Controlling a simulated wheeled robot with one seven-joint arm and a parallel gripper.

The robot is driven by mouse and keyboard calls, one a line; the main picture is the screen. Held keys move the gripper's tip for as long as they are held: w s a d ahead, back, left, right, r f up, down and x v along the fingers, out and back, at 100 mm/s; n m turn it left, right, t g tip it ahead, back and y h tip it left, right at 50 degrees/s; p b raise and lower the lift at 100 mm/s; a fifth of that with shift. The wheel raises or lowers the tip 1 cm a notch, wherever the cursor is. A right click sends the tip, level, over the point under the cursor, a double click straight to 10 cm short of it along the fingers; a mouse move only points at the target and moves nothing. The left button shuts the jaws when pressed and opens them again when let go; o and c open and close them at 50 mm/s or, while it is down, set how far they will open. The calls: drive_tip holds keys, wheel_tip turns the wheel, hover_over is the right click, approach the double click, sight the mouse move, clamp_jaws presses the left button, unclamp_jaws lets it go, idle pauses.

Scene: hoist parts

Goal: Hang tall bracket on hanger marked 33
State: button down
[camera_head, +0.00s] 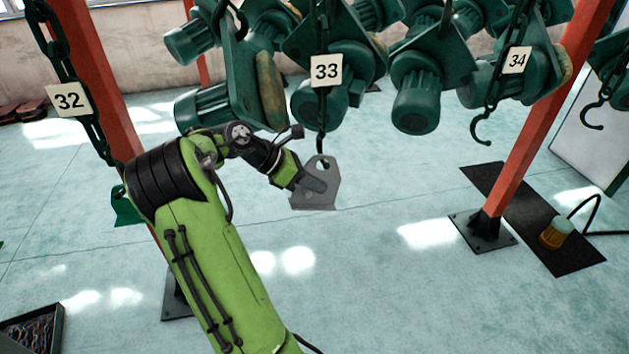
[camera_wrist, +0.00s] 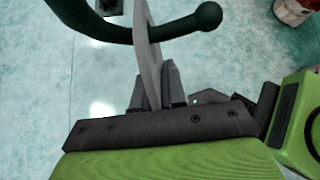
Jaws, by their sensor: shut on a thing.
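The tall bracket is a grey plate (camera_head: 318,196) with a hole near its top, hanging upright below the hanger marked 33 (camera_head: 326,71). My gripper (camera_head: 311,184) is shut on the bracket from the left. In the wrist view, my gripper's fingers (camera_wrist: 155,95) pinch the plate (camera_wrist: 150,55), seen edge-on. The dark hook (camera_wrist: 105,29) of the hanger shows on both sides of the plate, its ball tip (camera_wrist: 208,16) to the right. It appears to pass through the hole; whether it bears the plate's weight I cannot tell.
Large green motor units (camera_head: 418,95) hang behind and beside the hanger. Hanger 32 (camera_head: 69,100) at left has a green part (camera_head: 125,208) low on it. Hanger 34 (camera_head: 516,60) has an empty hook. A red post (camera_head: 530,130) stands right. The floor below the bracket is clear.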

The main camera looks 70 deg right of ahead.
drive_tip(key=c, duration=1.1)
unclamp_jaws()
drive_tip(key=shift+w, duration=0.1)
drive_tip(key=p+v, duration=0.1)
drive_tip(key=v, duration=1.4)
drive_tip(key=shift+w+a+r, duration=0.15)
drive_tip(key=shift+w+r, duration=0.05)
drive_tip(key=shift+r, duration=0.05)
